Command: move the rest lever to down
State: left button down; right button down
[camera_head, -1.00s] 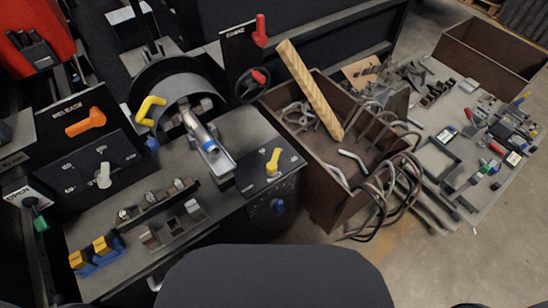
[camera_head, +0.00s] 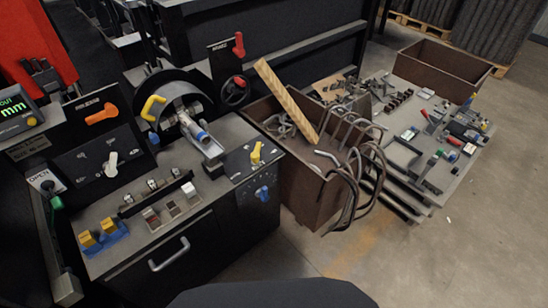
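Several levers show on the machine, and I cannot read which label names the rest lever. A red lever (camera_head: 239,45) stands upright on a dark plate at the back, beside a small lettered label. An orange lever (camera_head: 102,115) lies slanted on the left panel under a label that looks like "RELEASE". A yellow lever (camera_head: 256,152) points up on the right control panel. A yellow curved handle (camera_head: 152,107) sits by the round guard. A white lever (camera_head: 111,164) sits on the left dial panel. Neither of my grippers is in view.
A brown bin (camera_head: 312,195) of bent rods and a wooden stick stands right of the machine. A cluttered tool table (camera_head: 455,180) is farther right, with an empty brown box (camera_head: 440,65) behind it. Open floor (camera_head: 400,260) lies at the lower right.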

aim_at(255, 155)
jog(key=z, duration=0.25)
jog(key=i, duration=1.1)
jog(key=u, duration=0.8)
